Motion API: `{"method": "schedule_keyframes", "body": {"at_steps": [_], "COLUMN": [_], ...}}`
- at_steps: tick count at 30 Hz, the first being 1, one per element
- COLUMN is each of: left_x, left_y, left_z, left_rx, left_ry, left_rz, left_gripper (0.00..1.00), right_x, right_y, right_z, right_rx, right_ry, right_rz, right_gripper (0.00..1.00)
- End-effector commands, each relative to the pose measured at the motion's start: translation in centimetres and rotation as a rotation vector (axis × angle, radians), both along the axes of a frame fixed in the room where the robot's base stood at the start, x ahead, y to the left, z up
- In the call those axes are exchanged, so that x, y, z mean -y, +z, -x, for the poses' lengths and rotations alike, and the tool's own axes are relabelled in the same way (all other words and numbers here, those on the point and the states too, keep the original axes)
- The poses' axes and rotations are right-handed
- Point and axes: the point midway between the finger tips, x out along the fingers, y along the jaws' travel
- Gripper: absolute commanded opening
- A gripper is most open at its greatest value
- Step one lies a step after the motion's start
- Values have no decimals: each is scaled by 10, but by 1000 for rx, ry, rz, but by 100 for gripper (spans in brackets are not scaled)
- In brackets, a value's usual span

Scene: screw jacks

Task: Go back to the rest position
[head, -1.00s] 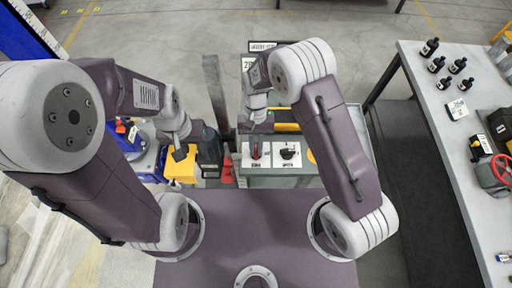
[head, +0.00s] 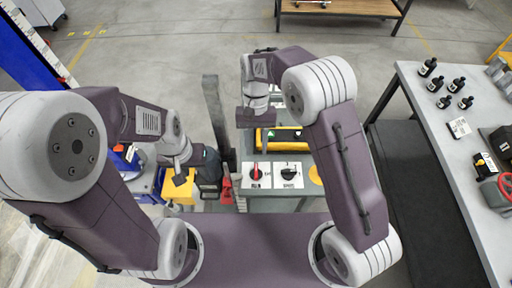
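My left gripper (head: 181,170) is at the left, beside a yellow block (head: 180,191) and a dark tool-like thing (head: 208,176). Its fingers are small and dark, and I cannot tell whether they are open or shut. My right gripper (head: 252,118) is over the far part of the grey bench, beyond the two-switch panel. Its end points down and away from me, and its fingers are mostly hidden by the wrist, so its state does not show. I see no object held in either gripper.
The panel with a red switch (head: 255,173) and a black switch (head: 289,173) is on the bench below my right arm. A yellow-edged case (head: 285,139) lies behind it. A grey post (head: 216,110) stands between my arms. A side table (head: 455,150) holds bottles.

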Motion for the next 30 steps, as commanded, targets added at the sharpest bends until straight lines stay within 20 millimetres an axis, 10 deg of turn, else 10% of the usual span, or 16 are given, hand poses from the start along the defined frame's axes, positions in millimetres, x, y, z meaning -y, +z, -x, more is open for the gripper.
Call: {"method": "schedule_keyframes", "body": {"at_steps": [17, 21, 30], "left_x": [0, 0, 0], "left_y": [-6, -27, -66], "left_z": [0, 0, 0], "left_rx": [0, 0, 0], "left_ry": [0, 0, 0], "left_rz": [0, 0, 0], "left_gripper": [36, 36, 36], "right_x": [6, 40, 152], "right_y": [-2, 19, -12], "right_z": [-5, -19, 53], "right_rx": [6, 78, 274], "right_ry": [-19, -120, -259], "right_rz": [-3, -30, -10], "right_gripper": [35, 35, 35]}}
